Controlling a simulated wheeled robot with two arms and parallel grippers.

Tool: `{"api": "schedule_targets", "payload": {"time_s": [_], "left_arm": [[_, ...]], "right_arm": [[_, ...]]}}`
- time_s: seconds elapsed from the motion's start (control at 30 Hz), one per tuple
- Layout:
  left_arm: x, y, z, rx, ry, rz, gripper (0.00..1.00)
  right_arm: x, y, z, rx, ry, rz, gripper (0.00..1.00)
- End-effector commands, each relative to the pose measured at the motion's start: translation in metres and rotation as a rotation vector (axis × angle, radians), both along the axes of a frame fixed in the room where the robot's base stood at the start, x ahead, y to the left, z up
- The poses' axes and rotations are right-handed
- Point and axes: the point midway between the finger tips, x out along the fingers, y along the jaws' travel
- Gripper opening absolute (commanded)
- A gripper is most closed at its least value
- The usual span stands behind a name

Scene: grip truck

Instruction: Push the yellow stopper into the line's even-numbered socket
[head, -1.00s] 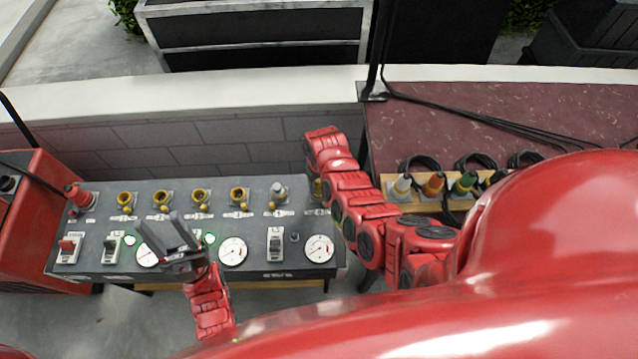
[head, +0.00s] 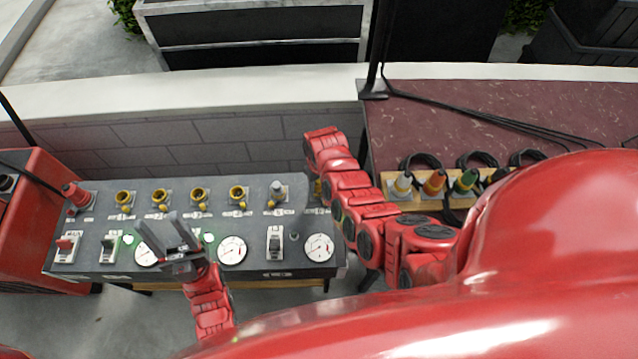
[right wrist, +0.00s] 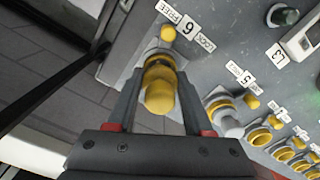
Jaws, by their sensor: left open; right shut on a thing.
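The yellow stopper (right wrist: 160,88) is between the fingers of my right gripper (right wrist: 158,92) in the right wrist view. Its far end lies at the socket labelled 6 (right wrist: 150,54) on the grey panel. How deep it sits cannot be told. A small yellow knob (right wrist: 168,33) is beside that socket, near labels reading FREE and LOCK. In the head view my right arm covers most of socket 6, and the right gripper's fingers are hidden. My left gripper (head: 163,226) is open and empty above the panel's left gauge.
Socket 5 (right wrist: 224,112) holds a grey plug, close beside my right gripper. Several open yellow sockets (head: 161,196) line the panel (head: 260,222), with switches and gauges in front. Several coloured plugs (head: 434,184) stand on a wooden rack at right. A low wall is behind the panel.

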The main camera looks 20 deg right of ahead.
Motion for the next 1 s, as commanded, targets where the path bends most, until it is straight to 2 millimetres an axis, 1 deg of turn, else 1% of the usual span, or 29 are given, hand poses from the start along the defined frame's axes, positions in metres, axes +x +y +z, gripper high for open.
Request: {"api": "schedule_targets", "payload": {"time_s": [0.4, 0.43, 0.6, 1.0], "left_arm": [[0.0, 0.0, -0.007, 0.0, 0.0, 0.0, 0.51], [0.0, 0.0, -0.0061, 0.0, 0.0, 0.0, 0.51], [0.0001, 0.0, -0.0061, 0.0, 0.0, 0.0, 0.51], [0.0, 0.0, -0.0064, 0.0, 0.0, 0.0, 0.51]], "right_arm": [[-0.0001, 0.0001, -0.0086, 0.0, 0.0, 0.0, 0.0], [-0.0001, 0.0002, -0.0078, 0.0, 0.0, 0.0, 0.56], [-0.0009, 0.0008, -0.0082, 0.002, 0.001, 0.0, 0.86], [-0.003, 0.0046, -0.0098, 0.007, 0.007, 0.004, 0.86]]}}
